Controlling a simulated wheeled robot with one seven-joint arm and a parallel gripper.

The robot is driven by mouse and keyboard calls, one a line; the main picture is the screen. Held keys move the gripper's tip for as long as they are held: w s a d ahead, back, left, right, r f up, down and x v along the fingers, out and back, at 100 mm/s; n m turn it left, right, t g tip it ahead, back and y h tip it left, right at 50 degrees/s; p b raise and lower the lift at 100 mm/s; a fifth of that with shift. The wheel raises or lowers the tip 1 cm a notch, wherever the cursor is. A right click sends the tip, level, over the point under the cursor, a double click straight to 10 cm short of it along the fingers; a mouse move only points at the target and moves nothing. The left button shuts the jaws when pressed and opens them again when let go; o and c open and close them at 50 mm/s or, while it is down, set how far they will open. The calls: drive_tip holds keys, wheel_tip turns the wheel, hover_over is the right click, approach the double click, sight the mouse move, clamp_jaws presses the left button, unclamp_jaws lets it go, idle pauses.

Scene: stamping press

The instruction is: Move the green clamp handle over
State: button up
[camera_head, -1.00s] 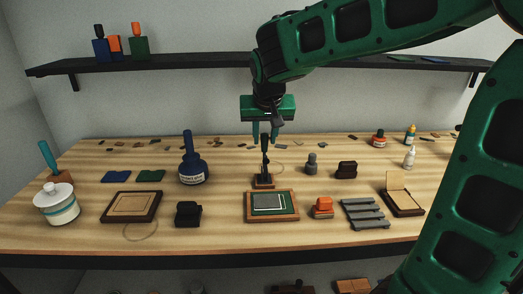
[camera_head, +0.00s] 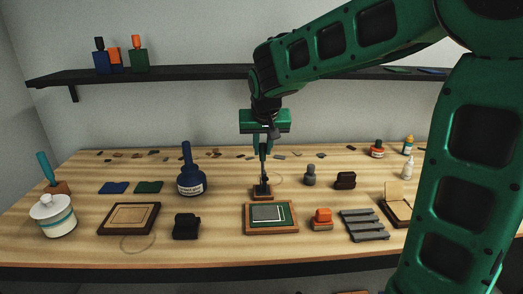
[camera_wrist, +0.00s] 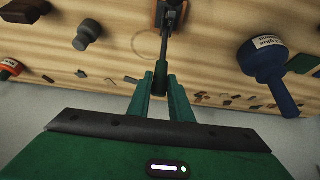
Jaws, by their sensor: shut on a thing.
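An upright dark clamp handle (camera_head: 263,170) stands on a small brown wooden base (camera_head: 262,191) near the middle of the bench. The handle looks black or dark grey, not green. My green gripper (camera_head: 262,146) is above the base with its fingers closed on the upper part of the handle. In the wrist view my gripper (camera_wrist: 161,68) has its two fingers around the handle (camera_wrist: 173,30), which runs away toward the base. The exact contact between fingers and handle is partly hidden. A wooden-framed board (camera_head: 271,231) with a green and grey face lies in front of the base.
A blue bottle (camera_head: 191,178) stands left of the handle. A grey knob (camera_head: 310,176) and a black block (camera_head: 345,180) stand to its right. An orange-topped stamp (camera_head: 322,216) and grey slats (camera_head: 363,224) lie front right. A dark shelf (camera_head: 190,75) runs along the wall behind.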

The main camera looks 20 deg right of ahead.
drive_tip(key=shift+w, duration=0.2)
drive_tip(key=shift+w+d+f, duration=0.2)
drive_tip(key=shift+w+f, duration=0.15)
drive_tip(key=shift+w, duration=0.15)
drive_tip(key=shift+w+d+f, duration=0.15)
drive_tip(key=shift+w+f, duration=0.2)
drive_tip(key=shift+w, duration=0.15)
drive_tip(key=shift+w+d+f, duration=0.25)
drive_tip(key=shift+w+f, duration=0.65)
drive_tip(key=shift+f, duration=0.05)
drive_tip(key=shift+x, duration=1.3)
